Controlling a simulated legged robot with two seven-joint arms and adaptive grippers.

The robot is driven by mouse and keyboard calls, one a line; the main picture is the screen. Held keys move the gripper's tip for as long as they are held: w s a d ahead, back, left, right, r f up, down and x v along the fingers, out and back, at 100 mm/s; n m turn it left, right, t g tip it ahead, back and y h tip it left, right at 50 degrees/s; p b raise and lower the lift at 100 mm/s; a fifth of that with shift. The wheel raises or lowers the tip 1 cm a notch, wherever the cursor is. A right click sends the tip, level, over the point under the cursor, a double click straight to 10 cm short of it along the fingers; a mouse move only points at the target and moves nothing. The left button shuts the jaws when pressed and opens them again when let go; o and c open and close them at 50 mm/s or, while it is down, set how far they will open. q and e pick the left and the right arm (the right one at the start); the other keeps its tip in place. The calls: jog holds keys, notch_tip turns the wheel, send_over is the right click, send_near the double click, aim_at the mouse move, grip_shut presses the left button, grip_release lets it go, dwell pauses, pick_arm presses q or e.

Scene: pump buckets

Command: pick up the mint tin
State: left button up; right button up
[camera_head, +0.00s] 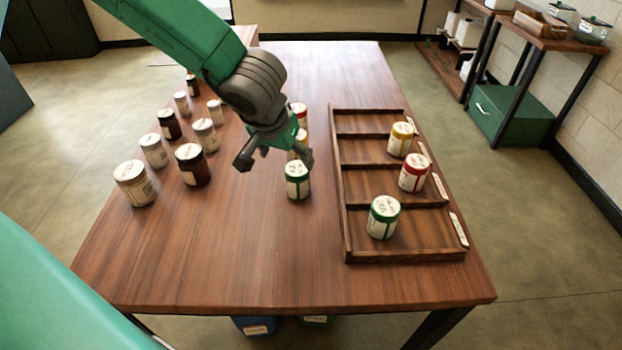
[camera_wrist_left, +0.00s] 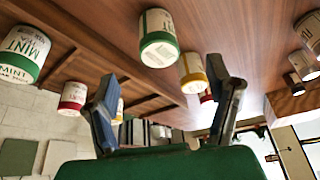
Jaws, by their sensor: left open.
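A white tin with green bands (camera_head: 297,181) stands upright on the table, left of the tray; it also shows in the left wrist view (camera_wrist_left: 157,40). Another green-banded tin (camera_head: 383,217) stands in the tray's front compartment. In the left wrist view this tin (camera_wrist_left: 24,52) reads "MINT". My left gripper (camera_head: 274,160) is open and empty, with its fingers apart, just behind and left of the table's green-banded tin. The gripper's fingers also show in the left wrist view (camera_wrist_left: 166,85). My right gripper is not in view.
The wooden tray (camera_head: 347,225) also holds a red-banded tin (camera_head: 414,172) and a yellow-banded tin (camera_head: 400,139). Behind the table's green-banded tin stand yellow and red tins (camera_head: 300,111). Several white and brown jars (camera_head: 134,184) line the left. The table's front (camera_head: 250,265) is clear.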

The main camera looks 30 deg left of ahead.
aim_at(294, 172)
pick_arm(q)
jog(key=b+x, duration=0.1)
jog(key=x, duration=0.4)
jog(key=shift+w+f, duration=0.1)
jog(key=shift+f, duration=0.25)
jog(key=shift+w+d+f, duration=0.1)
jog(key=shift+w+f, duration=0.05)
jog(key=shift+f, duration=0.15)
jog(key=b+x, duration=0.2)
jog(key=x, duration=0.2)
jog(key=shift+f, duration=0.4)
jog(key=shift+w+f, duration=0.1)
jog(key=shift+f, duration=0.1)
jog(key=shift+r, duration=0.1)
jog(key=c, duration=1.4)
